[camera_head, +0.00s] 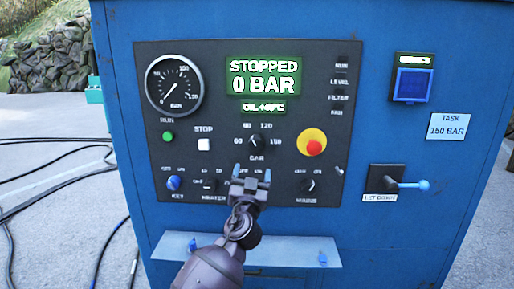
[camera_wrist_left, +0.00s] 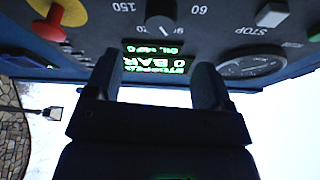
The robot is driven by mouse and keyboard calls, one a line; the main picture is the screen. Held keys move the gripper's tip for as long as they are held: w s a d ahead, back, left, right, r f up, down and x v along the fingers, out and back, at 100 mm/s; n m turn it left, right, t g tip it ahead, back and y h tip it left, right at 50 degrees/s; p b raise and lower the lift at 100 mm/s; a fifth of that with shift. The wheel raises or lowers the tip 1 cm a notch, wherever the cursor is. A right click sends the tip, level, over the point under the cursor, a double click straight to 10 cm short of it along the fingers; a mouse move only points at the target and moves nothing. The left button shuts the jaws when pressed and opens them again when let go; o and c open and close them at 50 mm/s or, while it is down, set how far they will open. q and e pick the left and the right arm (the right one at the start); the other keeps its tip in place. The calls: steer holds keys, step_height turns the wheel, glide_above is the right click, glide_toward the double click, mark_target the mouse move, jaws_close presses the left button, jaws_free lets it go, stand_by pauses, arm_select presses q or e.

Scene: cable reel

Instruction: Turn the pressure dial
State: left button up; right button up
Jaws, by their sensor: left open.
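The pressure dial (camera_head: 256,143) is a dark knob labelled BAR on the black panel, with marks around it from 60 to 150. In the left wrist view the dial (camera_wrist_left: 160,17) shows upside down at the top, beyond the fingers. My left gripper (camera_head: 252,178) is just below the dial in the head view, its two fingers apart and empty. In the left wrist view its fingers (camera_wrist_left: 155,85) frame the green display (camera_head: 263,78), which reads STOPPED, 0 BAR. My right gripper is not in view.
A round gauge (camera_head: 174,86) is at upper left. A green button (camera_head: 168,137), a white stop button (camera_head: 204,144) and a red emergency button (camera_head: 313,147) flank the dial. Lower knobs include a blue key switch (camera_head: 174,183). A let-down lever (camera_head: 408,185) sticks out right. A TASK label (camera_head: 448,126) reads 150 BAR.

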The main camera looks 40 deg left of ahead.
mark_target(256, 148)
arm_select(q)
steer(key=p+x, duration=0.1)
steer(key=x, duration=0.9)
steer(key=shift+w+a+r, duration=0.15)
steer(key=shift+w+a, duration=0.05)
steer(key=shift+w, duration=0.1)
steer(key=c, duration=0.9)
